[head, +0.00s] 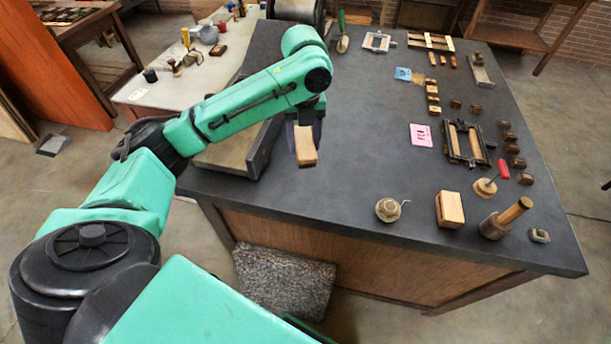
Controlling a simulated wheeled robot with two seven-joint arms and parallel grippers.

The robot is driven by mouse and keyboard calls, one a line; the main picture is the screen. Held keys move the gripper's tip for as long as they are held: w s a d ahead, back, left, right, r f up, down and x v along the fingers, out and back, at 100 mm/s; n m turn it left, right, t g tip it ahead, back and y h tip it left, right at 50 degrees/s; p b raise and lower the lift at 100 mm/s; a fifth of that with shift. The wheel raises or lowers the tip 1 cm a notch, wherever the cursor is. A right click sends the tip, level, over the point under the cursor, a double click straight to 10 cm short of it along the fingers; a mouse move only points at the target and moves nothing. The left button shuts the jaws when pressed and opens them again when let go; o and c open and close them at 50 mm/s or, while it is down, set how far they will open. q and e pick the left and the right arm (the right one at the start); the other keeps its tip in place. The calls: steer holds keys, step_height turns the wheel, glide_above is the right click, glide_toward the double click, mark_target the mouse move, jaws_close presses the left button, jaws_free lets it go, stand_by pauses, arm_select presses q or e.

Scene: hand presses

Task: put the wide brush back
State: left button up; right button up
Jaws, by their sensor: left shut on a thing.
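My left gripper (306,118) comes in from the left over the near left part of the dark table (350,190). It points down and is shut on a tan, flat-faced piece that I take for the wide brush (305,148). The upper part of the brush is hidden by the gripper. The brush hangs at the right of a grey-edged tray or press bed (258,150); I cannot tell how far above the table it is. My right gripper is not in view.
A small frame press (465,143) and several small blocks lie behind. The table's middle is clear.

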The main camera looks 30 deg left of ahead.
arm_select(q)
steer(key=p, duration=0.1)
glide_above(305, 183)
step_height(305, 183, down, 9)
steer(key=shift+w+r, duration=0.15)
steer(key=shift+r, duration=0.05)
step_height(305, 183, down, 5)
steer(key=shift+p, duration=0.5)
steer(key=shift+f, duration=0.15)
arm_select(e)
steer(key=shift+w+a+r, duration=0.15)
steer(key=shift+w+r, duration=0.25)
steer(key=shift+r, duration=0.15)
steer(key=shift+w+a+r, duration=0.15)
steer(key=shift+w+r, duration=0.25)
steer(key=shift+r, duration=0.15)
arm_select(q)
steer(key=o, duration=1.2)
step_height(305, 183, up, 12)
steer(key=shift+r+b, duration=0.15)
steer(key=shift+b, duration=0.8)
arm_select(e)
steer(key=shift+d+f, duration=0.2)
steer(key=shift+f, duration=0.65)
